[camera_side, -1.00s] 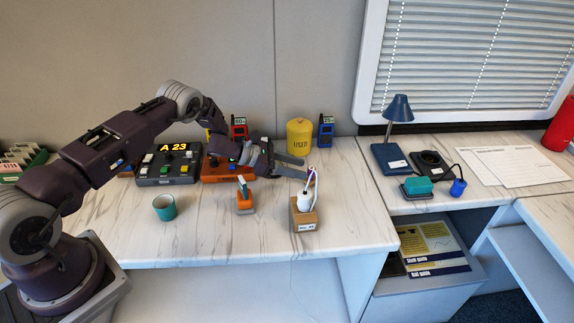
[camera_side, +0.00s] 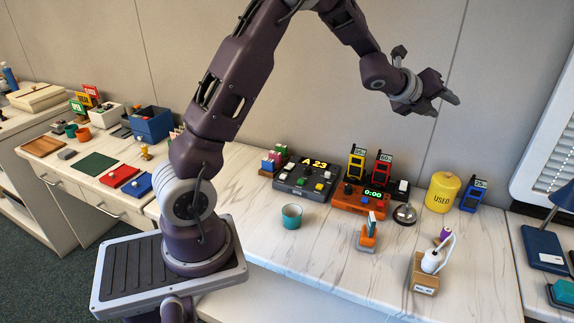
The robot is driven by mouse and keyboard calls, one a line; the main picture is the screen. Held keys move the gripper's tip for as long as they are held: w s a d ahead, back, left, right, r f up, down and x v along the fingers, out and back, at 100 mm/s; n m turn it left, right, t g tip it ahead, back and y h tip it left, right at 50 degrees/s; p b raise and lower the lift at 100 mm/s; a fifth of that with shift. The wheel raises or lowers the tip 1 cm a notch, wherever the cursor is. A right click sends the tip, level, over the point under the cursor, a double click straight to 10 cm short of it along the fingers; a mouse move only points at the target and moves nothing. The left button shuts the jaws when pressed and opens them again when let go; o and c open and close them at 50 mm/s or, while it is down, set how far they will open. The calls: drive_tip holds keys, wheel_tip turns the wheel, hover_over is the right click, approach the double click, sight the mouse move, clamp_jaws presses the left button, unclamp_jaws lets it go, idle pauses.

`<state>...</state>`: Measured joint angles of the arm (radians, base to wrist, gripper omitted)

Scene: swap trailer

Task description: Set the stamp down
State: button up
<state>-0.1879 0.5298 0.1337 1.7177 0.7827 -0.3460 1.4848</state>
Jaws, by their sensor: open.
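A small stamp-like object with a tan handle (camera_side: 146,153) stands upright on the left counter, beside a blue pad (camera_side: 138,185) and a red pad (camera_side: 119,176). It is small, so I cannot be sure that it is the task's stamp. My gripper (camera_side: 447,104) is raised high above the back of the middle counter, near the wall. Its fingers are apart with nothing visible between them. It is far from the stamp-like object and touches nothing.
The middle counter (camera_side: 310,255) holds a teal cup (camera_side: 292,216), an orange card holder (camera_side: 367,240), a cardboard-coloured box (camera_side: 425,273) with a white corded object, a bell (camera_side: 404,214) and a yellow canister (camera_side: 443,192). Its front is mostly clear.

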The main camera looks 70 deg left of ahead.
drive_tip(key=s+d+r+n+g+y, duration=0.1)
drive_tip(key=s+d+r+n+g, duration=0.2)
drive_tip(key=s+n, duration=0.7)
drive_tip(key=s+d+r+n+g+y, duration=0.1)
drive_tip(key=s+d+r+n, duration=0.35)
drive_tip(key=s, duration=1.05)
drive_tip(key=s+d+f+n+g+h, duration=0.1)
drive_tip(key=s+d+f+n, duration=0.1)
drive_tip(key=s, duration=0.4)
drive_tip(key=s+d+f+n+g+h, duration=0.1)
drive_tip(key=s+d+f+n, duration=0.1)
drive_tip(key=s+n, duration=0.2)
drive_tip(key=s+d+f+n+g+h, duration=0.1)
drive_tip(key=s+n, duration=0.3)
drive_tip(key=s, duration=0.5)
drive_tip(key=shift+s+d+f+g, duration=0.15)
drive_tip(key=shift+d+f+g, duration=0.2)
drive_tip(key=shift+d, duration=0.2)
